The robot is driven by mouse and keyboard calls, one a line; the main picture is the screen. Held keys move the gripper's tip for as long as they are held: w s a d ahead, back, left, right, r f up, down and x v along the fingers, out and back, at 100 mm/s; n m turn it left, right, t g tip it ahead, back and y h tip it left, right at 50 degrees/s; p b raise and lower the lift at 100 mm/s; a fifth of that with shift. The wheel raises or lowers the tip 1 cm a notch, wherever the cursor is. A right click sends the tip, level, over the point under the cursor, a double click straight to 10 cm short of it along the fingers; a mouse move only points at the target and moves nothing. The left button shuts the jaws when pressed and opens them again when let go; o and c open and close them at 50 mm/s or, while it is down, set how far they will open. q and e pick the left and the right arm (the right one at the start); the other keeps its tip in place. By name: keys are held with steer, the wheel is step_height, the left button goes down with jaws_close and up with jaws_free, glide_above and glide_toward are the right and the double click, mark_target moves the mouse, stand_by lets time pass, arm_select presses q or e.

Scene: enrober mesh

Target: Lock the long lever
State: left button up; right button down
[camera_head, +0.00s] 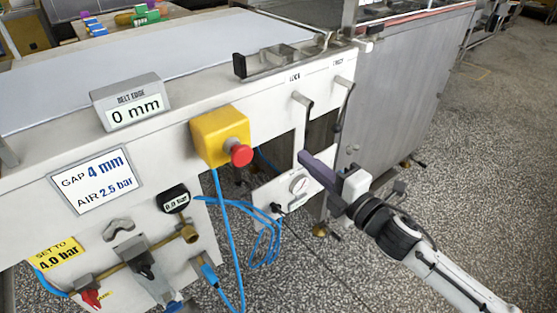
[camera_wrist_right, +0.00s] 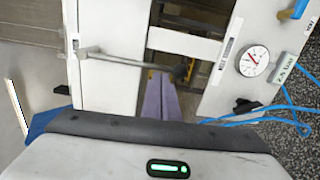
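I cannot surely tell which is longer. My right gripper (camera_head: 303,156) points at the machine just below the lock lever's lower end. In the right wrist view its purple fingers (camera_wrist_right: 160,75) lie close together, seemingly with nothing between them. A lever (camera_wrist_right: 125,58) with a dark knob ends by the fingertips; contact is unclear. My left gripper is not in view.
A pressure gauge (camera_head: 299,184) sits on a white panel left of my right gripper. A yellow box with a red button (camera_head: 240,155) and blue hoses (camera_head: 265,240) are further left. A grey metal cabinet (camera_head: 405,100) stands right; open floor lies beyond it.

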steer(key=shift+w+d+r, duration=0.1)
steer(key=shift+w+d, duration=0.15)
steer(key=shift+d, duration=0.05)
steer(key=s+a+p, duration=0.1)
steer(key=s+a, duration=0.2)
steer(key=a, duration=0.1)
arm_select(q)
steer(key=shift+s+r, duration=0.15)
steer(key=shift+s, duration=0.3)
arm_select(e)
steer(key=v, duration=1)
steer(key=shift+s+d, duration=0.15)
steer(key=shift+d, duration=0.15)
